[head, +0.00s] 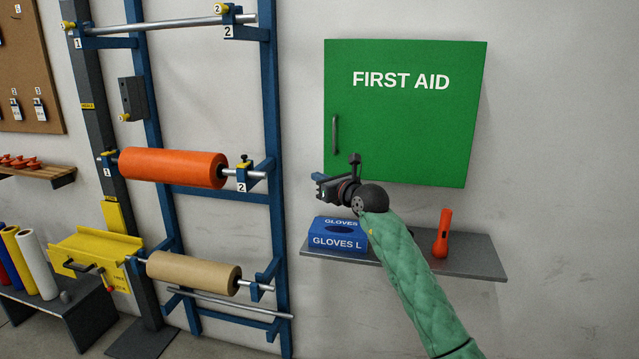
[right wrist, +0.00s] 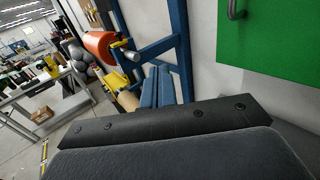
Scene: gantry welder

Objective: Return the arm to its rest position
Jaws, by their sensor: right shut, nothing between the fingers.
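My right arm (head: 412,265), in a green padded sleeve, reaches up from the lower right in the head view. Its gripper (head: 323,187) is shut and empty. It shows in front of the lower left part of the green first aid cabinet (head: 405,125), below the cabinet's handle (head: 335,134) and above the blue glove box (head: 337,241). I cannot tell whether it touches the cabinet. The cabinet door looks closed. My left gripper is not in view.
A grey shelf (head: 470,262) holds the glove box and an orange flashlight (head: 442,233). A blue rack to the left carries an orange roll (head: 173,167) and a tan roll (head: 193,271). A yellow box (head: 88,262) stands further left. The wall right of the cabinet is bare.

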